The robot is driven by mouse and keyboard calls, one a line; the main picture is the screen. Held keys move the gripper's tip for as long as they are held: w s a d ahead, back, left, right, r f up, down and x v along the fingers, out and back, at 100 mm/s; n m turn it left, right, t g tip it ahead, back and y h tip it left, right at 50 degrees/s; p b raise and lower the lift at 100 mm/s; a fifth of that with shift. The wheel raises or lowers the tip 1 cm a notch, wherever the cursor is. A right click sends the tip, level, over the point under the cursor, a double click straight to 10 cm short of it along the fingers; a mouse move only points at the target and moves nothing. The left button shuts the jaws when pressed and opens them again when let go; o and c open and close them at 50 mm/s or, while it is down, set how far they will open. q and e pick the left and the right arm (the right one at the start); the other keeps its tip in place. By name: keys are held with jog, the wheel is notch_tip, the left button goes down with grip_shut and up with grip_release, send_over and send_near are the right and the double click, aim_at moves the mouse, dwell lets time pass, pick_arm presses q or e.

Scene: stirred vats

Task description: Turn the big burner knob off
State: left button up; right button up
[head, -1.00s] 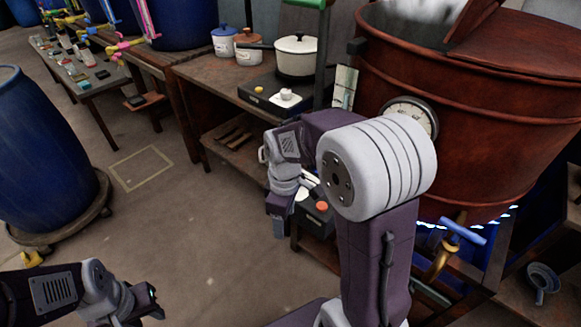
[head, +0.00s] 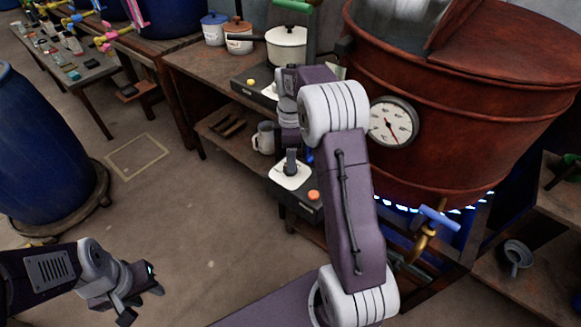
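The big burner control box (head: 312,205) sits low in front of the big copper vat (head: 450,110). It has a white dial plate (head: 287,178) and an orange button (head: 313,195). A dark upright piece stands over the plate; I cannot tell whether it is the knob's handle or a finger of mine. My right gripper (head: 290,140) points down just above the plate, mostly hidden by its own wrist; its opening and any contact are unclear. My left gripper (head: 143,304) is open and empty over the floor at lower left. Blue flames (head: 400,208) show under the vat.
A smaller burner box (head: 252,90) with a cream pot (head: 286,43) stands on the wooden table behind. A mug (head: 264,138) is on its lower shelf. A blue-handled tap (head: 438,217) and gauge (head: 392,122) are on the vat. The floor left of centre is clear.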

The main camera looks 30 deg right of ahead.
notch_tip(320, 180, down, 3)
jog(key=shift+f+b, duration=0.1)
jog(key=shift+b, duration=0.4)
pick_arm(q)
jog(key=shift+f, duration=0.85)
pick_arm(e)
jog(key=shift+c, duration=0.3)
